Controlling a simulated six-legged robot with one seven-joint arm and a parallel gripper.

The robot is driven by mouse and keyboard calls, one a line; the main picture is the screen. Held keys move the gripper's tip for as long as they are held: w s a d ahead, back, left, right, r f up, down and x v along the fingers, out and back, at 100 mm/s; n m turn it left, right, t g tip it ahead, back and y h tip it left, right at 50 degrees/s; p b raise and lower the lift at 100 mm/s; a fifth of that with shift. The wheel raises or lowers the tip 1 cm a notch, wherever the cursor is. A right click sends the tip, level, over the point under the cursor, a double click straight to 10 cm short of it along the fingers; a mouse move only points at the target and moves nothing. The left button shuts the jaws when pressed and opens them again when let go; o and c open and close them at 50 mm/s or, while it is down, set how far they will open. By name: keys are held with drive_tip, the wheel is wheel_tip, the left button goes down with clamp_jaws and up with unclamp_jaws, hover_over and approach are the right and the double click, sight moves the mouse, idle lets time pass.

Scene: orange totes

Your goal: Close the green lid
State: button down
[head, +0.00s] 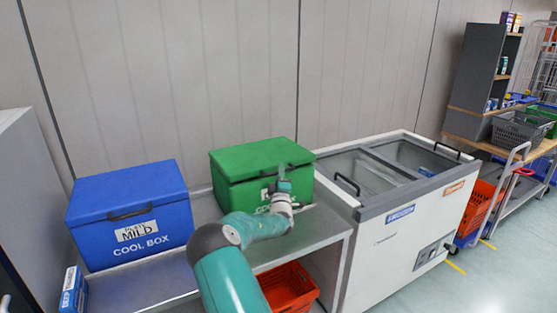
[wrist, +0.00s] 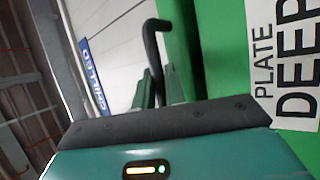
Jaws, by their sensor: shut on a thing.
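The green cool box (head: 236,195) stands on the grey metal bench. Its green lid (head: 262,156) lies down over the box, level or nearly so; I cannot tell if a thin gap is left. My gripper (head: 284,186) is at the front of the box, partly covering its white label. In the wrist view the black lid handle (wrist: 152,45) runs down between the teal fingers of my gripper (wrist: 158,88), which is shut on it. The label there (wrist: 285,60) reads "PLATE DEEP".
A blue cool box (head: 128,212) with its lid down stands left on the bench (head: 205,212). A chest freezer (head: 400,225) is close on the right. An orange tote (head: 290,290) sits below the bench top. A wall is behind; floor is free at right.

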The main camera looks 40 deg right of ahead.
drive_tip(key=shift+a+f+m+h, duration=0.1)
drive_tip(key=shift+f+m+h, duration=0.25)
drive_tip(key=shift+f, duration=0.7)
drive_tip(key=shift+f, duration=0.1)
drive_tip(key=c, duration=1.5)
unclamp_jaws()
drive_tip(key=shift+o, duration=0.2)
drive_tip(key=v, duration=1.3)
drive_tip(key=shift+s, duration=0.25)
drive_tip(key=shift+a+f, duration=0.1)
